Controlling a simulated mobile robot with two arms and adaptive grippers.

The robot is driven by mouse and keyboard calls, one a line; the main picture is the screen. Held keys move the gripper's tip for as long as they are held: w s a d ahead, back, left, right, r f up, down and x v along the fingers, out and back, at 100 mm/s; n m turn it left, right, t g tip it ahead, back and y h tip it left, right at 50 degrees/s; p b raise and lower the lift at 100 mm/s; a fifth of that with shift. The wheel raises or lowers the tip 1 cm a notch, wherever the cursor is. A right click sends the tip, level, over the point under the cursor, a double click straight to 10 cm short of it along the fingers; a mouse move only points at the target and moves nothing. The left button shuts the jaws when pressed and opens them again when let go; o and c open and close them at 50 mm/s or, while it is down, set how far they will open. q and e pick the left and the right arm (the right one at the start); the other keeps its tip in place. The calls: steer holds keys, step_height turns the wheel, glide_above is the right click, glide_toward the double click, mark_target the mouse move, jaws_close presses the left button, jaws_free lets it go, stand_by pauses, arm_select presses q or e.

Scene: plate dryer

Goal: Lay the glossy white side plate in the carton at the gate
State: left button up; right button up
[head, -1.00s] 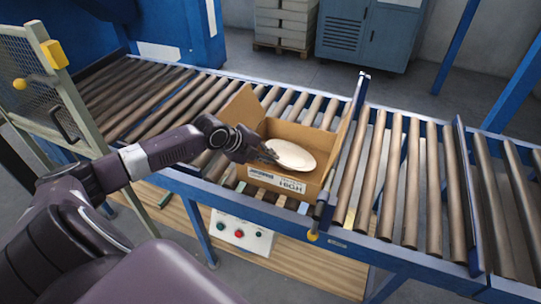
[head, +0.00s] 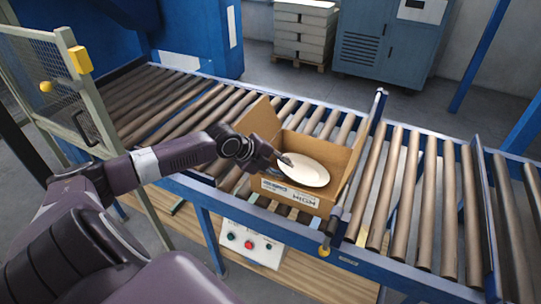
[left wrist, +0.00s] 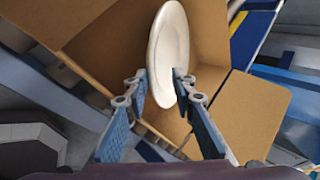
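The glossy white side plate (head: 303,170) is within the walls of the open cardboard carton (head: 291,192), below its rim at the back. I cannot tell whether it rests flat on the bottom. My left gripper (head: 284,161) reaches over the carton's left side to the plate's near-left edge. In the left wrist view the plate (left wrist: 168,50) shows as a narrow tilted oval, its near edge between the fingers. The left gripper (left wrist: 161,80) has its fingers spread, wider apart than the plate's edge is thick. My right gripper is not in view.
A mesh guard (head: 38,75) with yellow fittings stands at left. A control box (head: 250,243) hangs below the front rail. Rollers right of the gate are clear.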

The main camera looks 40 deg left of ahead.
arm_select(q)
steer(key=v, duration=0.7)
steer(key=shift+s+r, duration=0.15)
steer(key=shift+s, duration=0.1)
steer(key=shift+p+v, duration=0.9)
steer(key=shift+v, duration=0.7)
steer(key=shift+r, duration=0.1)
